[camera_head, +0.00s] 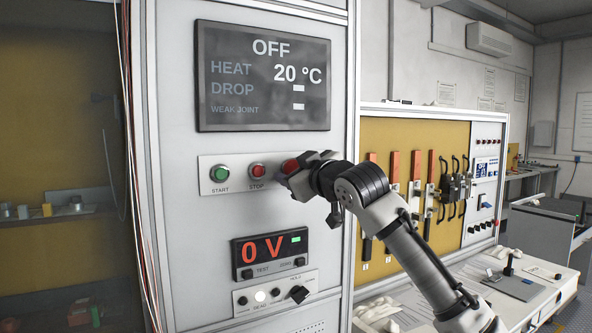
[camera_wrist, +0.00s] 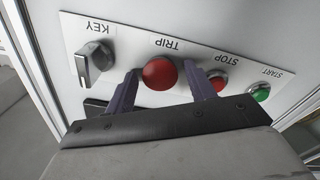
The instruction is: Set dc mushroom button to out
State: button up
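A red mushroom button (camera_wrist: 160,74) labelled TRIP sits on a white strip of the cabinet front, upside down in the wrist view. It also shows, partly hidden by my gripper, in the head view (camera_head: 290,165). My gripper (camera_head: 300,174) is at this button. In the wrist view its two dark fingers (camera_wrist: 162,70) are spread, one on each side of the red cap. I cannot tell whether the button is pressed in or out.
A key switch (camera_wrist: 94,62) is beside one finger. A red STOP button (camera_head: 257,171) and green START button (camera_head: 220,174) lie to the left. Above is a screen (camera_head: 263,77) reading OFF; below is a display (camera_head: 270,252) reading 0 V. A fuse bench (camera_head: 430,125) stands right.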

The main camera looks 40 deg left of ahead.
grip_shut()
jog(key=shift+s+d, duration=0.25)
jog(key=shift+d, duration=0.25)
jog(key=shift+o, duration=0.8)
grip_release()
jog(key=shift+d, duration=0.1)
jog(key=b+v, duration=0.4)
jog(key=v, duration=1)
jog(key=shift+w, duration=0.1)
